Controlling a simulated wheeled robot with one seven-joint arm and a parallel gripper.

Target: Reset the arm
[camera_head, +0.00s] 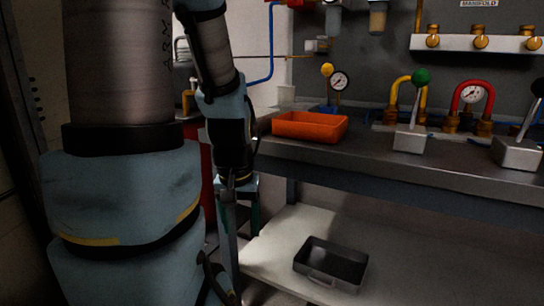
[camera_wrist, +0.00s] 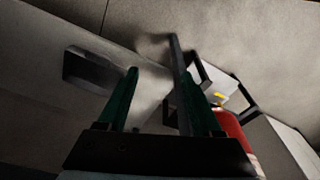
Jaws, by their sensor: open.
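My arm hangs down at the left of the head view, in front of the bench's left end. My gripper (camera_wrist: 160,98) shows in the wrist view with two green fingers spread apart and nothing between them. In the head view the gripper (camera_head: 240,215) points down beside the bench's left leg, and its tips are hard to make out. Behind the fingers, the wrist view shows a grey bench leg and a pale shelf.
A steel bench (camera_head: 380,160) carries an orange tray (camera_head: 310,126), lever boxes (camera_head: 410,139) and gauges (camera_head: 340,81). A dark metal tray (camera_head: 331,264) lies on the pale lower shelf (camera_head: 400,255). A red object (camera_wrist: 232,130) stands close right of the fingers in the wrist view.

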